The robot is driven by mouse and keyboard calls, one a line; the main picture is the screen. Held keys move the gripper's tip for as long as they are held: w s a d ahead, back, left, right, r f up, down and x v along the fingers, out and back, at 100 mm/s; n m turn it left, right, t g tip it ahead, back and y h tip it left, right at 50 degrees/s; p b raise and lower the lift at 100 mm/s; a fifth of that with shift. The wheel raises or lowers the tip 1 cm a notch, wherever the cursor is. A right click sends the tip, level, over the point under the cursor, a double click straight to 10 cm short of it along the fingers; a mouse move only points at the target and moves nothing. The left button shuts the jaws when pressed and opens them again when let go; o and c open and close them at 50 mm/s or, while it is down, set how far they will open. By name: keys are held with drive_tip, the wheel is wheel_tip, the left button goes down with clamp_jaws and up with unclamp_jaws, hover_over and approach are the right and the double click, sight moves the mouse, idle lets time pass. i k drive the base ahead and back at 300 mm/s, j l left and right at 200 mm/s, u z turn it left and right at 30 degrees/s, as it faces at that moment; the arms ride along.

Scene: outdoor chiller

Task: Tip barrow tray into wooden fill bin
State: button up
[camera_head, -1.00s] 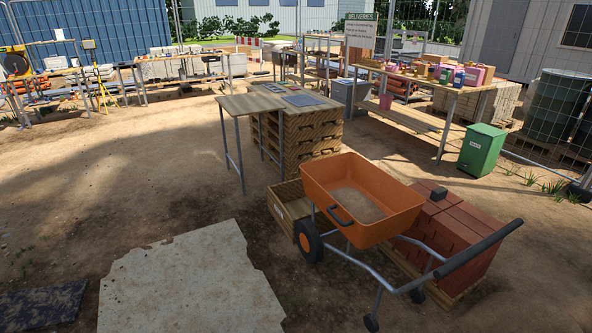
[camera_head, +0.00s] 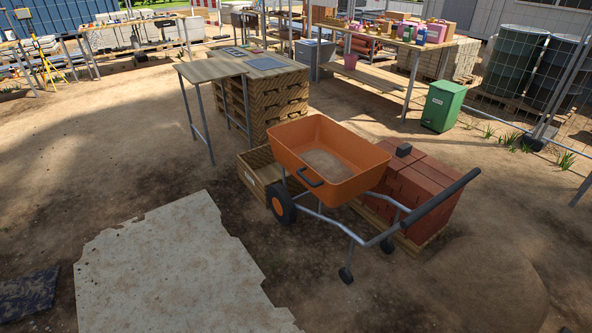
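An orange barrow tray (camera_head: 352,193) sits level on a grey tube frame (camera_head: 338,226) with a wheel (camera_head: 281,205) and a dark push handle (camera_head: 437,201). A smaller dark handle (camera_head: 309,177) is on the tray's near side. Brown fill lies on the tray floor. The wooden fill bin (camera_head: 250,181), with a small white label, stands on the ground behind the wheel, at the tray's left end. The tray and wheel hide part of the bin, and its inside is mostly hidden. My gripper is not in view.
A pallet of red bricks (camera_head: 424,187) stands close behind the barrow. A pallet stack with a table (camera_head: 212,70) is behind the bin. A pale flat sheet (camera_head: 165,262) lies at front left. Bare ground is open in front of the barrow. A green bin (camera_head: 443,106) stands farther back.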

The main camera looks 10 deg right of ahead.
sight(287, 141)
drive_tip(key=i+l, duration=0.15)
drive_tip(key=i, duration=0.55)
drive_tip(key=i+l, duration=0.15)
drive_tip(key=i, duration=0.55)
drive_tip(key=i+l, duration=0.2)
drive_tip(key=i, duration=0.5)
